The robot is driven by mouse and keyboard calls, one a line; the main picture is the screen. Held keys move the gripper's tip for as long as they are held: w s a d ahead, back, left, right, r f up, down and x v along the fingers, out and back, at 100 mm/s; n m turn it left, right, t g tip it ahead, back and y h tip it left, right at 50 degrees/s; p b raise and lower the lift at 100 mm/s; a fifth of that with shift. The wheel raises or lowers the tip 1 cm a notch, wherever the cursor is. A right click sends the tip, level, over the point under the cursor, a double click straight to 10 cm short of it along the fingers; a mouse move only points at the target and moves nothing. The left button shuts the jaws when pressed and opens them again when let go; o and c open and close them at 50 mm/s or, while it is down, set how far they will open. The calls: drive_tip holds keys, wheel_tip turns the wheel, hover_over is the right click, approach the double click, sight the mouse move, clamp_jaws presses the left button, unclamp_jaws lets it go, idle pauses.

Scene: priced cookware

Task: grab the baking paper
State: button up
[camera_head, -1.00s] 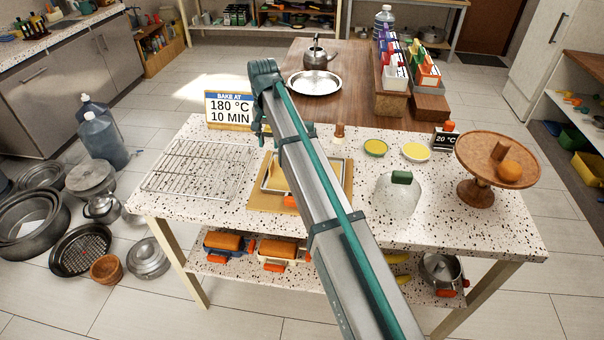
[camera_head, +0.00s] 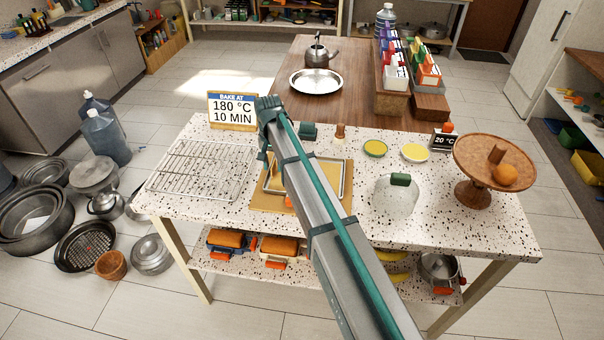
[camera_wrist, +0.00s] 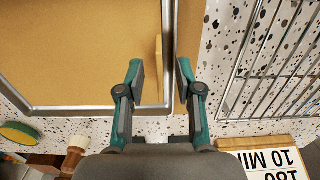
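A metal-rimmed tray (camera_head: 335,180) lies on a tan board (camera_head: 262,198) on the speckled table, partly hidden by my arm. In the wrist view, the tray (camera_wrist: 82,106) has a flat tan surface inside, probably the baking paper (camera_wrist: 85,50), though I cannot be sure. A narrow pale-tan strip (camera_wrist: 158,55) shows near the tray's right rim, between my fingers. My gripper (camera_wrist: 160,75) is open, its two fingers either side of the strip and that rim in the picture. I cannot tell its height or any contact. The head view hides the fingers behind the arm.
A wire rack (camera_head: 198,172) lies left of the board, with the baking sign (camera_head: 232,110) behind it. A glass dome (camera_head: 397,198), yellow-filled bowls (camera_head: 415,153) and a wooden cake stand (camera_head: 495,160) stand to the right. A brush (camera_wrist: 75,155) shows near the gripper.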

clamp_jaws()
idle(0.4)
